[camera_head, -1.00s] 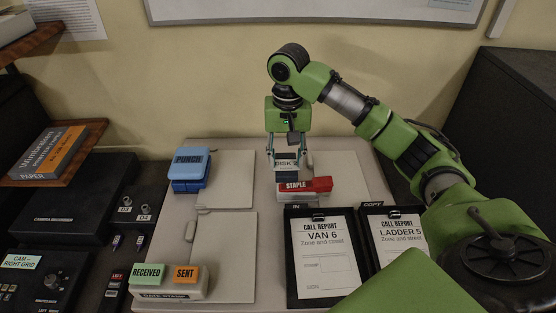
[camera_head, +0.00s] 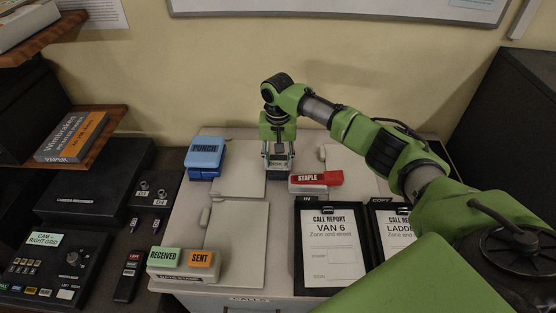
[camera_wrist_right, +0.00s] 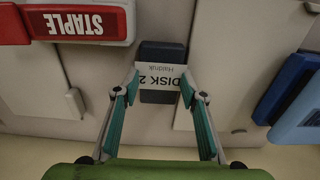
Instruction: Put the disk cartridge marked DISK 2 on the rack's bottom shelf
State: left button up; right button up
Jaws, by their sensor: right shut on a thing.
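The disk cartridge marked DISK 2 (camera_wrist_right: 163,73) is dark with a white label and sits between the fingers of my right gripper (camera_wrist_right: 160,85) in the right wrist view. In the head view my right gripper (camera_head: 278,157) points down at the back of the pale desk top, shut on the cartridge (camera_head: 278,175), which is left of the red stapler. I cannot tell whether the cartridge touches the surface. Wooden shelving (camera_head: 110,137) stands at the left; a lower shelf marked PAPER bears a grey and orange box. I cannot tell if it is the rack's bottom shelf. My left gripper is not in view.
A blue punch (camera_head: 204,158) lies left of the gripper, the stapler (camera_head: 316,182) close on its right. Two clipboards (camera_head: 330,248) and a date stamp with RECEIVED and SENT blocks (camera_head: 183,262) are nearer. Black consoles (camera_head: 80,195) fill the left. An upper shelf (camera_head: 40,40) overhangs there.

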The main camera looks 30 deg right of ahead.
jog(key=shift+f, duration=0.15)
jog(key=o, duration=1.2)
